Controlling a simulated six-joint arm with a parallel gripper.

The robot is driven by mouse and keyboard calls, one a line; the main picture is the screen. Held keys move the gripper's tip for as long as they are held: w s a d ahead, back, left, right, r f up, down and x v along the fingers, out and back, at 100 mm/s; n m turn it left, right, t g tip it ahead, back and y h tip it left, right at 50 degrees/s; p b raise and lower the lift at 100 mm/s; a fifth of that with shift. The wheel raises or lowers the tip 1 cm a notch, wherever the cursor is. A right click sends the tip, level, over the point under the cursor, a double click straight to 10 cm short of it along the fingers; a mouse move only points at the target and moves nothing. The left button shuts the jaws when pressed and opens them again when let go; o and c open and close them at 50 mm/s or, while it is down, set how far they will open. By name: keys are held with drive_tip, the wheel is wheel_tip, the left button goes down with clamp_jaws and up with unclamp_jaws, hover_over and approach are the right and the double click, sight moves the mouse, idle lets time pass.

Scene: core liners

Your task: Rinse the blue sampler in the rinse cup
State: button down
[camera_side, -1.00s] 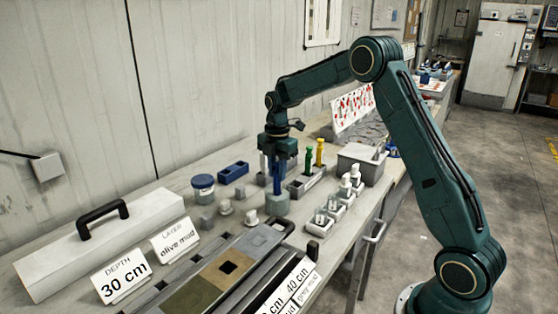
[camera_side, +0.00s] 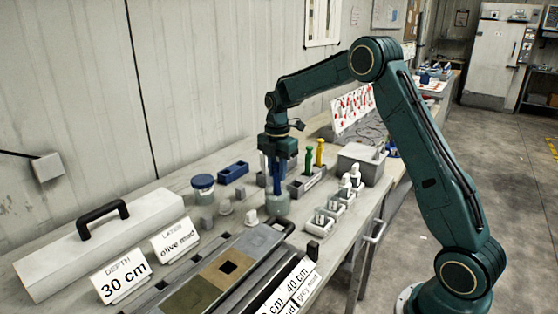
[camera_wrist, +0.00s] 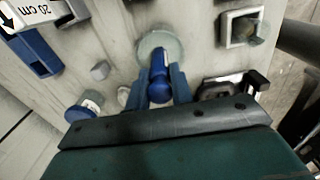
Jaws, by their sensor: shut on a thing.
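My gripper (camera_side: 279,165) points down and is shut on the blue sampler (camera_side: 277,183). The sampler is upright, and its lower end is at the mouth of the pale grey-green rinse cup (camera_side: 277,205). Whether the tip touches the bottom is hidden. In the wrist view, the sampler (camera_wrist: 158,80) sits between the two fingers, with the round cup (camera_wrist: 147,42) beyond it.
A rack (camera_side: 307,184) with green and yellow samplers stands right of the cup. Small white bottles in trays (camera_side: 330,223) are further right. A blue-lidded jar (camera_side: 203,188) and a blue tray (camera_side: 233,172) lie left. The core liner (camera_side: 208,284) is in front.

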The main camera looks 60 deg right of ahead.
drive_tip(key=shift+f, duration=0.3)
drive_tip(key=shift+r, duration=0.75)
drive_tip(key=shift+f, duration=0.25)
idle(0.4)
drive_tip(key=shift+f, duration=0.45)
drive_tip(key=shift+r, duration=0.85)
idle(0.4)
